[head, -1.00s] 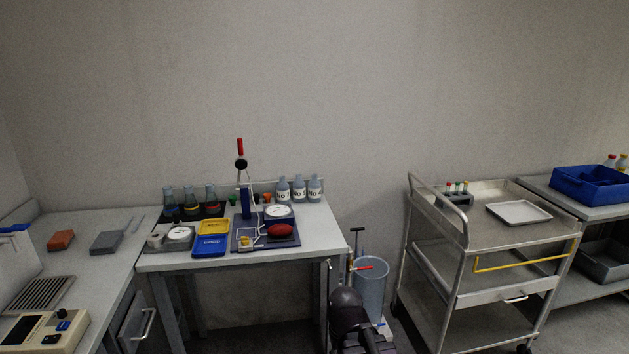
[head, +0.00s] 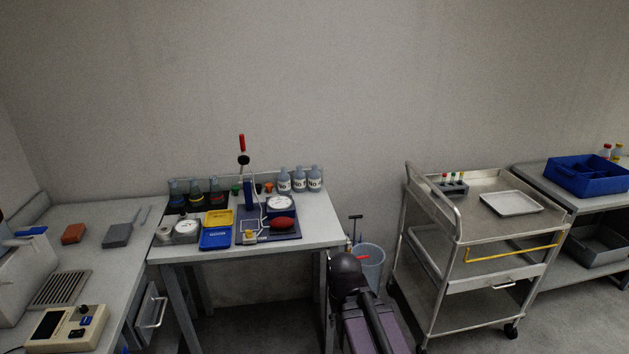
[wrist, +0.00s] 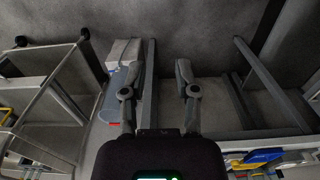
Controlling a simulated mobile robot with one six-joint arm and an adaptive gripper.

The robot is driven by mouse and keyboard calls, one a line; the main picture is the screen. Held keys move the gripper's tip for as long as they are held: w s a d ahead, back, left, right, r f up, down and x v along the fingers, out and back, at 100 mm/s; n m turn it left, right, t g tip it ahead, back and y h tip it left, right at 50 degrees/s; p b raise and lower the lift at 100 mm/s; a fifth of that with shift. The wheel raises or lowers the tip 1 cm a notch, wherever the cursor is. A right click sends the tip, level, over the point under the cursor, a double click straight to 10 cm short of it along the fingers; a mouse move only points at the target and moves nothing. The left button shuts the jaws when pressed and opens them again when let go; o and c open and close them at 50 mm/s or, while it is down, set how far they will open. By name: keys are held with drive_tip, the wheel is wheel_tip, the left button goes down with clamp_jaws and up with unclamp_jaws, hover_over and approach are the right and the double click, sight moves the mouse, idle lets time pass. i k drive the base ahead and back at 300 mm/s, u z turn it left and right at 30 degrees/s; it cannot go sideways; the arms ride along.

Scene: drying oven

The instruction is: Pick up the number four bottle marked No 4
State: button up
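Three grey-blue bottles with white "No" labels stand in a row at the back right of the table: a left bottle (head: 284,181), a middle bottle (head: 299,180) and a right bottle (head: 315,180). Their numerals are too small to read surely, so I cannot tell which is No 4. In the wrist view my gripper (wrist: 156,75) has its two fingers spread with nothing between them. It points down over the floor, away from the bottles. The gripper is not clear in the head view, where my dark arm stands in front of the table's right end.
The table (head: 322,232) also holds flasks, blue and yellow trays, dials and a tall stand with a red top (head: 242,145). A bin (head: 372,262) stands at its right end. A steel cart (head: 470,215) is farther right. Floor shows between table and cart.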

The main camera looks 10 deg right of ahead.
sight(313, 175)
drive_tip(key=u, duration=1.1)
drive_tip(key=k, duration=0.1)
drive_tip(key=z, duration=2.9)
drive_tip(key=i, duration=1.5)
drive_tip(key=u, duration=0.4)
